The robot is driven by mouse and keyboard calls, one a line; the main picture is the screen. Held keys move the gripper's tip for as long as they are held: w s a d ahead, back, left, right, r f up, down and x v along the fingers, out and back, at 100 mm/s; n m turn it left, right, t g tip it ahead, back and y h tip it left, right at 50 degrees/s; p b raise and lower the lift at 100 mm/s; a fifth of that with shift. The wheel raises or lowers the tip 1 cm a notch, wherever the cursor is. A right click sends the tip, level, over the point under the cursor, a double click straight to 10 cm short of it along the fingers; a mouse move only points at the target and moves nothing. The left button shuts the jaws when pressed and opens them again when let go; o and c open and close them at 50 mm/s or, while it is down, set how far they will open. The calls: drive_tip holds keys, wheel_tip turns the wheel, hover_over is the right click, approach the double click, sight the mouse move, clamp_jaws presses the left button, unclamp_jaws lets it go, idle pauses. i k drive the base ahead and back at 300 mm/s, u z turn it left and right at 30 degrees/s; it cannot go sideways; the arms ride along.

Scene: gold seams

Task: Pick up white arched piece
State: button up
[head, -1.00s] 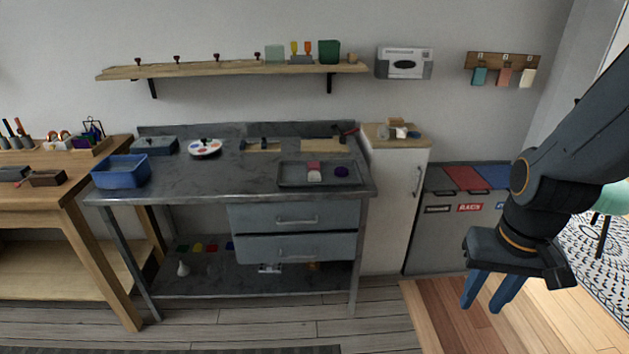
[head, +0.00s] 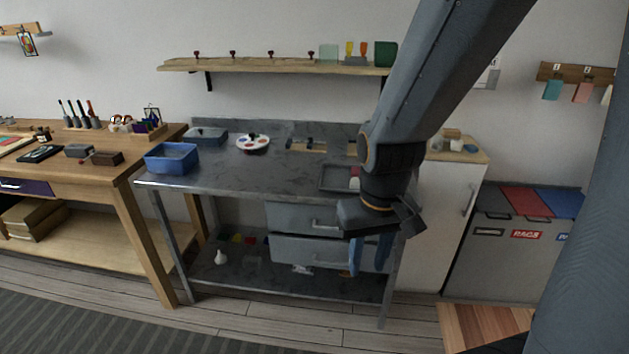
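I cannot make out a clearly arched white piece. A small pale piece (head: 355,183) with a pinkish-red part above it lies in the dark grey tray (head: 333,178) on the metal workbench; my arm hides much of that tray. Small white and copper-coloured items (head: 121,123) stand at the back of the wooden table, too small to tell their shape. My gripper (head: 369,258) hangs in front of the bench drawers with its blue fingers pointing down, apart and empty.
A blue bin (head: 171,158) stands on the bench's left end, with a paint palette (head: 252,143) behind. The wooden table (head: 150,205) adjoins on the left. A white cabinet (head: 435,210) and sorting bins (head: 500,240) stand right. The bench's middle top and the front floor are clear.

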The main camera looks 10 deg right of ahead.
sight(355, 183)
drive_tip(key=u, duration=0.1)
drive_tip(key=i, duration=1.25)
drive_tip(key=z, duration=0.75)
